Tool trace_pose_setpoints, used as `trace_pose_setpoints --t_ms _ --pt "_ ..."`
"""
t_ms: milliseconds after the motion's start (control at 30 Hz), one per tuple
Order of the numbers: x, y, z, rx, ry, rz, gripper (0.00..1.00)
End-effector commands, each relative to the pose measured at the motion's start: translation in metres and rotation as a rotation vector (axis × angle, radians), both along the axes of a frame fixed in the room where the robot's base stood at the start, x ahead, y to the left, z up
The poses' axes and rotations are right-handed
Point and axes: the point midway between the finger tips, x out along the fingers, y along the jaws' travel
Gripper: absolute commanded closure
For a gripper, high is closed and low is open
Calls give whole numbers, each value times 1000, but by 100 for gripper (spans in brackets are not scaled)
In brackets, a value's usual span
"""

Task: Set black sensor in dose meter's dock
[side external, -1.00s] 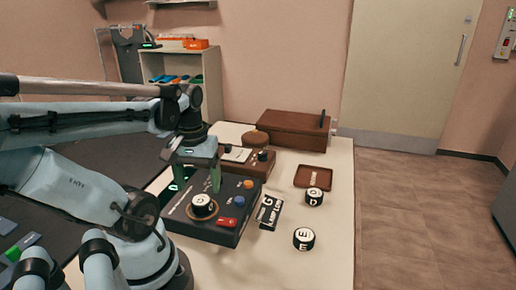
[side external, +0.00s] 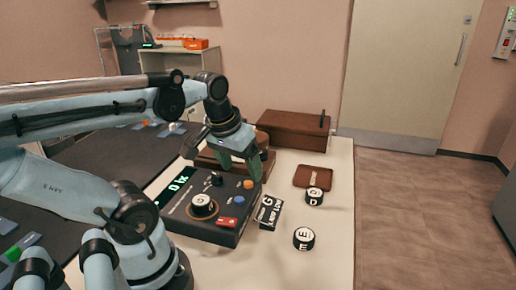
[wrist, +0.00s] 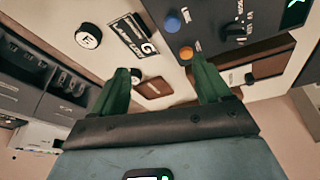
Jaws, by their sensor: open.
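The dose meter (side external: 190,224) is a dark console with a lit display (side external: 176,186), a knob and coloured buttons; part of it shows in the wrist view (wrist: 205,32). A black sensor with a white lettered top (side external: 203,203) sits upright in the brass-ringed dock. Two similar black sensors stand on the table: one marked D (side external: 314,196) and one marked E (side external: 304,239). My gripper (side external: 240,162) is open and empty, above the meter's far right corner. In the wrist view, its green fingers (wrist: 161,70) are apart with nothing between them.
A black lettered card (side external: 268,212) lies right of the meter. A brown tray (side external: 312,177) lies farther back, before a brown wooden box (side external: 294,130). Another brown case lies behind my gripper. The table's near right area is clear.

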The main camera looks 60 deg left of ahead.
Motion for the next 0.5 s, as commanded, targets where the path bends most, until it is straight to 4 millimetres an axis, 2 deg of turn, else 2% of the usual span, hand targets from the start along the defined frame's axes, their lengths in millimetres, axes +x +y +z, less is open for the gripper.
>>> trace_pose_setpoints --t_ms 33,100,233,333,500 --pt "14 -17 -4 26 -54 -106 23" --pt "30 -37 -8 57 -125 -224 23" --pt "48 -67 -10 94 -230 -382 23" --pt "54 -80 -10 108 -276 -445 23" --pt "56 -85 -10 114 -294 -468 23"
